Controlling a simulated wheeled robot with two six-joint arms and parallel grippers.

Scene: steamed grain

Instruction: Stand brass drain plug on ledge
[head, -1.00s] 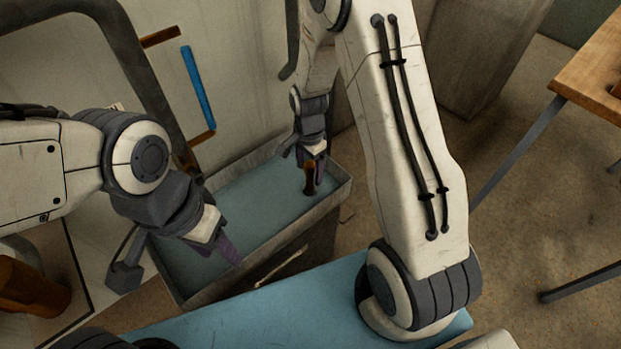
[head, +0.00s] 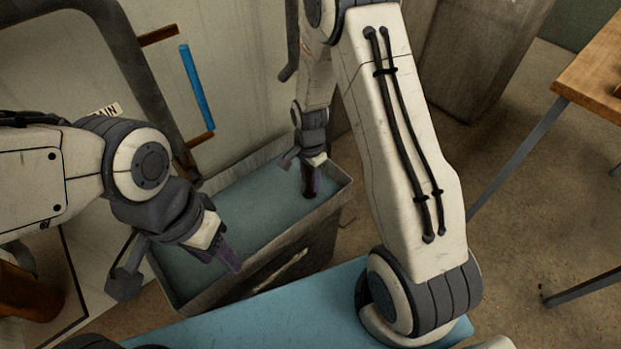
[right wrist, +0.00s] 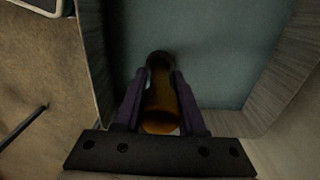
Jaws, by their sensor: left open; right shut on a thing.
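The brass drain plug (right wrist: 160,100) is an amber-brown, rounded piece with a dark far end, seen between my right fingers in the right wrist view. My right gripper (head: 312,182) is shut on it, inside the far right end of a grey-walled basin (head: 335,205) with a blue-green inside. In the head view the purple fingers hide most of the plug; its dark lower end shows low against the blue-green. I cannot tell whether it touches the bottom. My left gripper (head: 232,258) is open and empty above the basin's near left part. I cannot make out which surface is the ledge.
Basin walls stand close around the right gripper. A blue bar (head: 198,88) and brown brackets are on the pale wall behind. A blue surface (head: 250,315) lies in front of the basin. A wooden table (head: 595,75) stands at the far right.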

